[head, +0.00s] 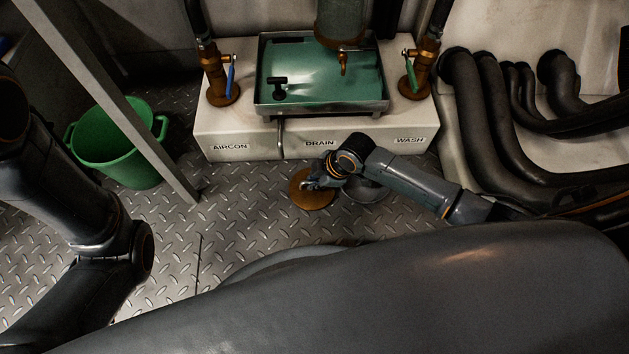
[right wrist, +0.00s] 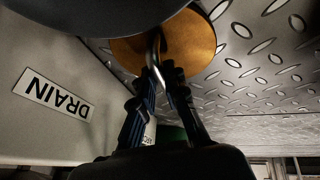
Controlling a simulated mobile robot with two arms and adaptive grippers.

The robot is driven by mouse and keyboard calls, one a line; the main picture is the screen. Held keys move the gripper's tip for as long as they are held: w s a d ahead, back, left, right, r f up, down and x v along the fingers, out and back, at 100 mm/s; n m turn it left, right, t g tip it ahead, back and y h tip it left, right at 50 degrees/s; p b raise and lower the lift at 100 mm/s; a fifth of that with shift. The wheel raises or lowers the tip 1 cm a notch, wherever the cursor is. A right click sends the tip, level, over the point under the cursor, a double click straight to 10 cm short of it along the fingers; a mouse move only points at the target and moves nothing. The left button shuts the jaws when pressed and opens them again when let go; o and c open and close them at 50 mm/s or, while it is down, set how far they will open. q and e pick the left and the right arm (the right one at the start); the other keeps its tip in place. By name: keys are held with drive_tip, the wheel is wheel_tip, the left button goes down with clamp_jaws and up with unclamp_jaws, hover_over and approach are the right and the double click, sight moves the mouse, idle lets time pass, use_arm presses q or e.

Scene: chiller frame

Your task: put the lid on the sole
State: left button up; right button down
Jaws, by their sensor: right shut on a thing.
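A round copper-coloured disc, which I take for the sole (head: 312,198), lies on the floor in front of the drain block. It also shows in the right wrist view (right wrist: 200,45). My right gripper (head: 315,182) is above it, its fingers shut on a curved silver handle (right wrist: 153,48). A dark grey disc, which looks like the lid (right wrist: 90,14), is beside the handle and partly covers the copper disc in that view. In the head view the grey lid (head: 370,192) shows partly under my right wrist, right of the sole. Whether they touch is unclear. My left gripper is out of view.
The white block (head: 345,150) with the DRAIN label stands just behind my gripper, carrying a green tray (head: 385,105). Dark pipes (head: 490,110) run at the right. A green bucket (head: 125,150) and a slanted post stand left. The floor between is clear.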

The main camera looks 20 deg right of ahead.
drive_tip(key=shift+f, duration=0.1)
drive_tip(key=c, duration=1.4)
unclamp_jaws()
